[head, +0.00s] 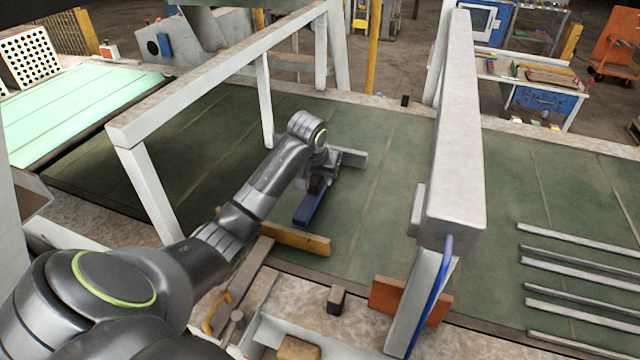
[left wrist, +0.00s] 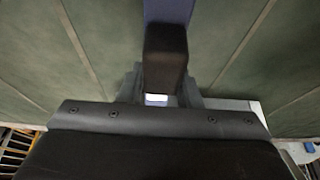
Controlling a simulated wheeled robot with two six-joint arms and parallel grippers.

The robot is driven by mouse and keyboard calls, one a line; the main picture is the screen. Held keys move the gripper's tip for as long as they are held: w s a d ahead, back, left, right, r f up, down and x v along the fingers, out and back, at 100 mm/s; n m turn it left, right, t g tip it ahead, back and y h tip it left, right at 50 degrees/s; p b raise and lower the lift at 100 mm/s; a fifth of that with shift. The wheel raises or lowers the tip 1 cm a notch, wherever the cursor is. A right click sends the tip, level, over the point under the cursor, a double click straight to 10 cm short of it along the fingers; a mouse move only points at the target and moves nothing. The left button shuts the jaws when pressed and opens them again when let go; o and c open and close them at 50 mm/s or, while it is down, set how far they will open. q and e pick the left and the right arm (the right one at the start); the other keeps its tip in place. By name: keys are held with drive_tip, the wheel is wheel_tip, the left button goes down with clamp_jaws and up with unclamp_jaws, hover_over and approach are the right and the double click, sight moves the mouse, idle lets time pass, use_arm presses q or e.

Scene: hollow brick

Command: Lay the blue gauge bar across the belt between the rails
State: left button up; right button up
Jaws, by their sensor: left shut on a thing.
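The blue gauge bar (head: 308,208) is over the green belt (head: 375,215) and points toward the near edge. My left gripper (head: 319,184) is shut on its far part from above. In the left wrist view the blue bar (left wrist: 168,10) runs up out of the top, with a dark block (left wrist: 166,55) on it between the fingers (left wrist: 162,90). I cannot tell whether the bar touches the belt. Two raised white rails stand over the belt, one at left (head: 205,80) and one at right (head: 455,130); the bar is between them. My right gripper is out of view.
A grey block (head: 353,158) lies just right of the gripper. A yellow-brown bar (head: 298,240) lies at the near belt edge, and an orange block (head: 395,300) stands by the right rail's post. Several grey strips (head: 570,275) lie at right. The belt between gripper and right rail is clear.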

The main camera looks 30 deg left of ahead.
sight(317, 176)
use_arm(q)
drive_tip(key=f, duration=0.1)
drive_tip(key=f+p, duration=0.1)
drive_tip(key=f, duration=0.1)
drive_tip(key=shift+w+f, duration=0.2)
drive_tip(key=shift+f, duration=0.35)
drive_tip(key=shift+f, duration=0.1)
drive_tip(key=o, duration=1.1)
drive_tip(key=b+v, duration=0.2)
drive_tip(key=v, duration=0.9)
drive_tip(key=shift+a, duration=0.1)
drive_tip(key=shift+s+r, duration=0.25)
drive_tip(key=shift+r, duration=0.35)
